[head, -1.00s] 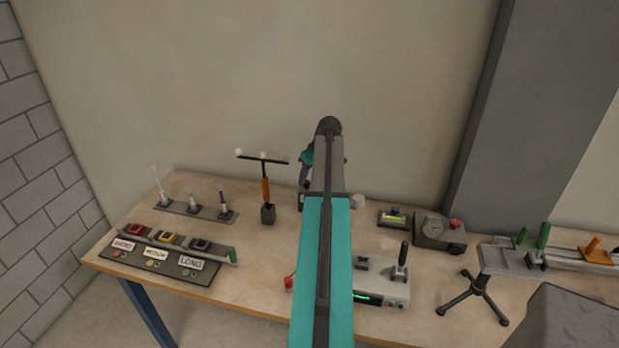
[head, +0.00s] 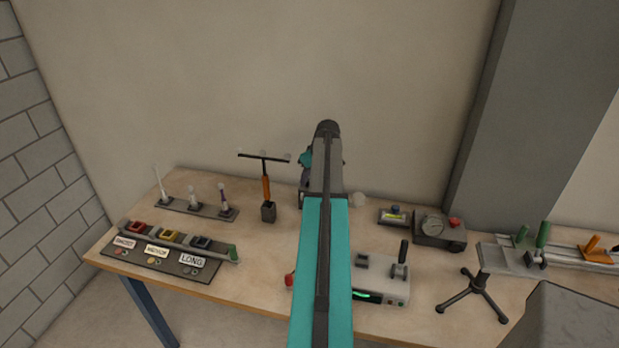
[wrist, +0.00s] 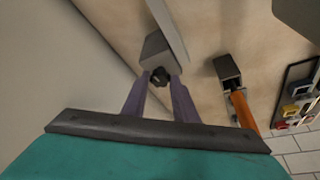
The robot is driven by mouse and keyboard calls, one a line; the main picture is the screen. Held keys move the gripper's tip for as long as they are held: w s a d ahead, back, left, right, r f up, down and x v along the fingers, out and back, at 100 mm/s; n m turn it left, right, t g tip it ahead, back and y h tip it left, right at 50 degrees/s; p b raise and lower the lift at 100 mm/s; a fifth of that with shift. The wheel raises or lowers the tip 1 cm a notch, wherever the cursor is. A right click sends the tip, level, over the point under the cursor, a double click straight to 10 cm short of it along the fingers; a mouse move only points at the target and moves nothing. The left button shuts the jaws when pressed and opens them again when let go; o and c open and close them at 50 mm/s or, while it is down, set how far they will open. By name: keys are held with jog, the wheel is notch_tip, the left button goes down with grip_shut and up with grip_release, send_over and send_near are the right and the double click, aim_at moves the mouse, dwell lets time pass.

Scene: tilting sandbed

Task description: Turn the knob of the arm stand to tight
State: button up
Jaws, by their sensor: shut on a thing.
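In the wrist view a small dark knob (wrist: 160,76) sits on the end of a grey block (wrist: 158,54), with a pale bar running up from it. The two purple fingers of my gripper (wrist: 160,84) stand on either side of the knob, shut on it. Any mark on the knob for tight or loose cannot be read. In the head view my arm covers the stand and the knob, and only a bit of my gripper (head: 305,173) shows left of the arm.
An orange-handled T-shaped tool stands in a dark holder (head: 268,212) left of my arm. A grey box with a lever (head: 384,280) lies to the right of my arm. The wall rises close behind the table (head: 250,270).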

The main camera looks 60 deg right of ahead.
jog(key=shift+w+a+m+g+h+b, duration=0.15)
jog(key=shift+m+h+b, duration=0.3)
jog(key=shift+m, duration=0.5)
jog(key=shift+s+a+m+g+h+b, duration=0.1)
jog(key=shift+m+g+h+b, duration=0.15)
jog(key=shift+m+b, duration=0.5)
jog(key=o, duration=1.1)
jog(key=shift+c, duration=0.2)
jog(key=shift+r, duration=0.1)
jog(key=b+v, duration=0.2)
jog(key=v, duration=1.1)
jog(key=shift+r+b, duration=0.25)
jog(key=shift+b, duration=0.1)
